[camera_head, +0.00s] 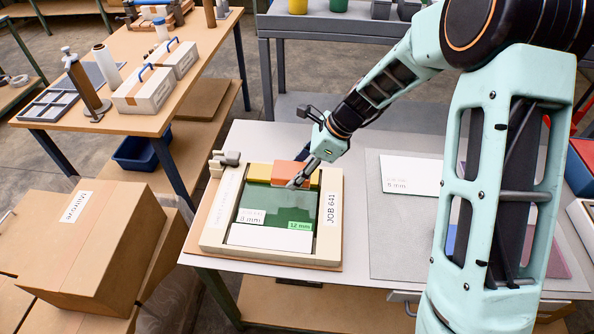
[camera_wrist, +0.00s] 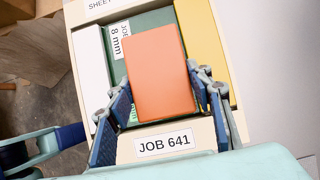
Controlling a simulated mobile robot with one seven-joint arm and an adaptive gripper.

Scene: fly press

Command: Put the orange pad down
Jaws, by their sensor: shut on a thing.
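The orange pad (camera_head: 288,172) is held in my gripper (camera_head: 301,183) at the back part of the beige tray marked JOB 641 (camera_head: 331,250). In the wrist view the orange pad (camera_wrist: 160,70) lies between my gripper's fingers (camera_wrist: 166,110), one at each side. It overlaps the green pad (camera_wrist: 150,22) in that view; I cannot tell how large the gap beneath it is. In the head view the green pad (camera_head: 285,211) fills the tray's middle, a yellow pad (camera_head: 259,172) shows at the back and a white pad (camera_head: 270,237) at the front.
A grey mat (camera_head: 390,250) with a white 8 mm sheet (camera_head: 411,174) lies right of the tray. My arm hides part of the mat. A side table (camera_head: 150,43) with boxes stands back left, and a cardboard box (camera_head: 85,232) is at the left front.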

